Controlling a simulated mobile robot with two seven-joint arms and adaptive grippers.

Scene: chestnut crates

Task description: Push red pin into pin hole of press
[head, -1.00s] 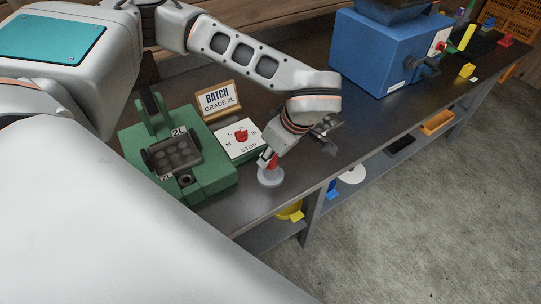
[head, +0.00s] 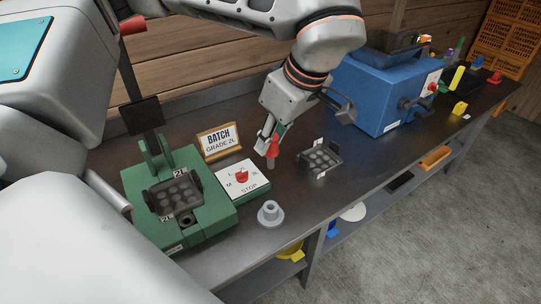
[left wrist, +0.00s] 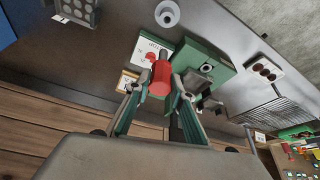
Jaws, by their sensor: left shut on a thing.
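My left gripper (head: 267,143) is shut on the red pin (head: 274,147) and holds it upright in the air above the bench. In the left wrist view the red pin (left wrist: 160,77) shows between the fingers. The green press (head: 218,205) stands at the left of the bench, with a lever upright at its back. Its pin hole (head: 187,219) is a dark round opening at the front corner; it also shows in the left wrist view (left wrist: 207,68). The pin is apart from the press, to its right. The right gripper is out of view.
A grey flanged stand (head: 270,213) sits empty near the bench's front edge. A white dial panel (head: 250,188) and a batch sign (head: 219,141) stand beside the press. A dark cavity plate (head: 321,158) lies right of the pin. A blue machine (head: 372,97) stands further right.

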